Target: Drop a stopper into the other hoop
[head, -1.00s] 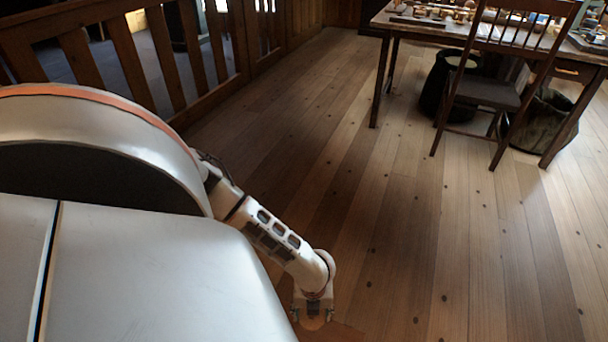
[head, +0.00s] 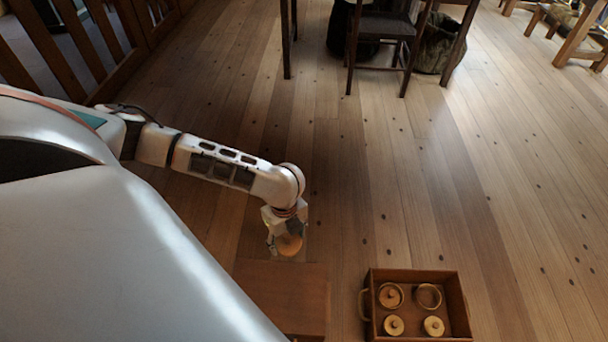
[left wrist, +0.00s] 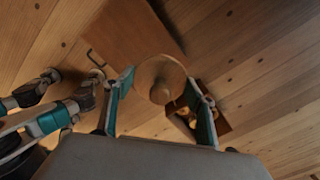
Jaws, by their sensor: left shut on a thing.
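My left gripper (head: 286,236) is shut on a round pale wooden stopper (head: 290,245), held above the floor near a brown wooden box-like block. In the left wrist view the stopper (left wrist: 172,72) sits between the two teal fingers, its knob facing the camera. An open wooden tray (head: 463,308) stands to the right and nearer. In it, the back left hoop (head: 381,297) has a stopper (head: 391,294) in it. The back right hoop (head: 438,291) looks empty. Two more stoppers, left (head: 393,326) and right (head: 433,326), are at the front.
The brown wooden block (head: 285,295) is below and in front of the left gripper, left of the tray. A chair (head: 383,27) and table legs stand at the back. A wooden railing (head: 105,30) runs along the left. The plank floor between is clear.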

